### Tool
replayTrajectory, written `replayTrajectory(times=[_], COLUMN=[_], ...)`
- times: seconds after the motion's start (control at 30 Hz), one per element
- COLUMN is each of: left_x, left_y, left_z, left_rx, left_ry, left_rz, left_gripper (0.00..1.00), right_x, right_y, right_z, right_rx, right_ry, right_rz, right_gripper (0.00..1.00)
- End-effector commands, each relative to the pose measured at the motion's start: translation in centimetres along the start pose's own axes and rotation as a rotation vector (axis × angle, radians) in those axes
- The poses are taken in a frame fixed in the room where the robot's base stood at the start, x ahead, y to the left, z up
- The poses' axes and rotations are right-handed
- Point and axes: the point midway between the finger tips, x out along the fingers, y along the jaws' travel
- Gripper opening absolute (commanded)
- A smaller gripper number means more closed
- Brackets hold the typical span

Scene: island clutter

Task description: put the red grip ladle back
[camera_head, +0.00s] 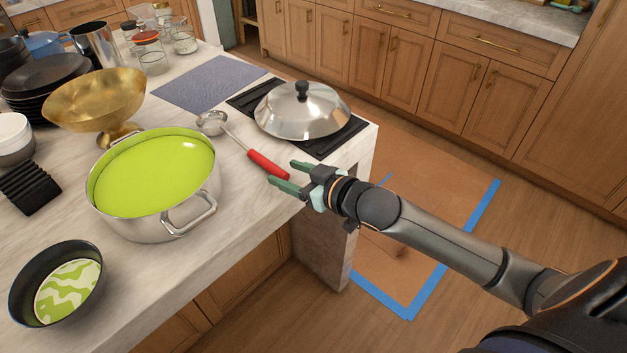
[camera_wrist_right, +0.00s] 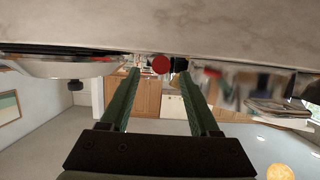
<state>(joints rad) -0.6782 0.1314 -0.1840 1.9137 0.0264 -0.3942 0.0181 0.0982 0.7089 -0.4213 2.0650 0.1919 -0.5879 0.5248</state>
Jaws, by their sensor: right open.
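The red grip ladle (camera_head: 267,165) lies on the marble counter between the big pot and the domed lid. Its metal bowl (camera_head: 211,122) points away and its red grip points toward the counter's near edge. My right gripper (camera_head: 281,172) is open and empty at the end of the red grip, with a finger to each side. In the right wrist view, which looks upside down, the round red grip end (camera_wrist_right: 160,64) shows between the tips of the two green fingers (camera_wrist_right: 158,72). I cannot tell whether they touch it. My left gripper is not in view.
A steel pot (camera_head: 150,225) of green liquid stands left of the ladle. A domed lid (camera_head: 302,111) sits on a dark mat behind it. A gold bowl (camera_head: 94,100), black bowl (camera_head: 24,296) and blue-grey mat (camera_head: 208,83) share the counter. Bare marble lies around the grip.

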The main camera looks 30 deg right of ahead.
Motion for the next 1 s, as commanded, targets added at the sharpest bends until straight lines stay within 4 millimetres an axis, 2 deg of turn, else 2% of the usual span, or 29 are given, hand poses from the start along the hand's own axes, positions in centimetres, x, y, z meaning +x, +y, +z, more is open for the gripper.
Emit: replayTrajectory(times=[0.2,0.4,0.6,0.77,0.87,0.97,1.0], left_x=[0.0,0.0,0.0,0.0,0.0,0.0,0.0], left_y=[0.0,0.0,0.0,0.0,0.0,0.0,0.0], left_z=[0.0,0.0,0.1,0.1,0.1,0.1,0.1], left_rx=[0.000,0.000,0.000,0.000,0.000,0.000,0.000], left_ry=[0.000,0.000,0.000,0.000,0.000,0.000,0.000], left_rz=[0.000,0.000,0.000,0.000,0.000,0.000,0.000], left_gripper=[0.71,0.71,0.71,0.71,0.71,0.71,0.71], right_x=[-4.2,-7.0,-8.7,-9.1,-8.7,-8.3,-8.3], right_y=[0.0,0.0,0.0,0.1,0.2,-0.1,-0.5], right_z=[0.2,0.2,0.1,0.6,3.2,8.5,11.0], right_rx=[-0.001,0.001,0.002,0.007,0.028,0.060,0.072], right_ry=[-0.005,-0.004,-0.002,-0.008,-0.038,-0.100,-0.132], right_rz=[0.001,0.001,0.001,0.005,0.024,0.056,0.069], right_gripper=[0.62,0.62,0.62,0.62,0.62,0.62,0.62])
